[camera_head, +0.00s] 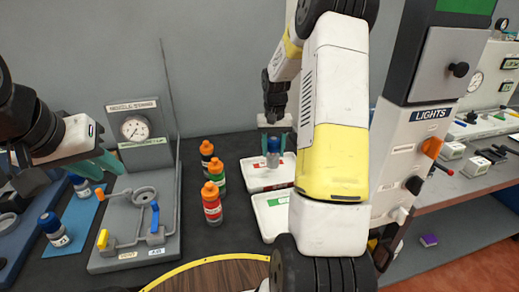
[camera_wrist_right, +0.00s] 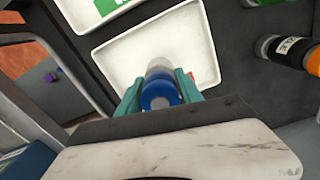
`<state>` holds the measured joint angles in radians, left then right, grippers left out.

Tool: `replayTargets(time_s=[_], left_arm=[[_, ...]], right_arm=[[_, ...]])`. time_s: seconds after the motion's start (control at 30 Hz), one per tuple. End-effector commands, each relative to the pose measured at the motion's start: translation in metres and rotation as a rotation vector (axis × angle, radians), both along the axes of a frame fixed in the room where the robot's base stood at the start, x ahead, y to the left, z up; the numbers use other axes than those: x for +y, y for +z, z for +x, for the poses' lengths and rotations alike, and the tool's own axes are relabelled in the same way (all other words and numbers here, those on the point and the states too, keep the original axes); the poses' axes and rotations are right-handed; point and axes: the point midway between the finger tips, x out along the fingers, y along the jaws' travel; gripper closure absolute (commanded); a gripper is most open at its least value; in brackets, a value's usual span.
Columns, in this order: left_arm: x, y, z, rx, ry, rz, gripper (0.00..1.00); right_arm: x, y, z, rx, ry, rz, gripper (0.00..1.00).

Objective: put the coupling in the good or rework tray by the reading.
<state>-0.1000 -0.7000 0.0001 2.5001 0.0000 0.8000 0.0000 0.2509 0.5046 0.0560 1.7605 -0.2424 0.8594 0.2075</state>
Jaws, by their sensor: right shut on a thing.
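The coupling (camera_head: 273,153), a small cylinder with a blue end and a pale grey body, is gripped in my right gripper (camera_head: 274,138). The right wrist view shows the coupling (camera_wrist_right: 160,90) between two teal fingers, over the white tray with the red label (camera_head: 252,184). It looks held above the tray floor; contact cannot be told. The white tray with the green label (camera_head: 261,226) is nearer, partly hidden by my right arm. The gauge (camera_head: 135,128) stands on the grey fixture; its reading is too small to make out. My left gripper (camera_head: 108,165) is beside the fixture, its opening unclear.
Several orange-capped bottles (camera_head: 212,203) stand between fixture and trays. Blue-capped bottles (camera_head: 54,230) stand on a blue mat at left. The grey fixture (camera_head: 112,258) carries a ring and blue and yellow handles. A LIGHTS panel (camera_head: 425,125) rises right of my right arm.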

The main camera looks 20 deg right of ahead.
Motion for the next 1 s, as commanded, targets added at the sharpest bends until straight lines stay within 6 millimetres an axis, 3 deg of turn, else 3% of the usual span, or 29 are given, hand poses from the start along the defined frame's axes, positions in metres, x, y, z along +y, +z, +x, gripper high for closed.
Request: replayTargets(time_s=[0.13,0.4,0.73,0.77,0.83,1.0], left_arm=[[0.000,0.000,0.000,0.000,0.000,0.000,0.73],[0.000,0.000,0.000,0.000,0.000,0.000,0.73],[0.000,0.000,0.000,0.000,0.000,0.000,0.73],[0.000,0.000,0.000,0.000,0.000,0.000,0.73],[0.000,0.000,0.000,0.000,0.000,0.000,0.73],[0.000,0.000,0.000,0.000,0.000,0.000,0.73]], right_arm=[[-0.003,-0.004,0.002,0.000,0.000,0.000,1.00],[-0.002,-0.035,0.002,0.000,-0.001,0.000,1.00],[-0.002,-0.038,0.002,-0.002,0.000,-0.001,1.00],[-0.002,-0.038,0.002,-0.001,0.000,0.000,0.52],[-0.002,-0.038,0.002,-0.001,0.000,0.000,0.38],[-0.002,-0.038,0.002,0.000,-0.001,0.000,0.36]])
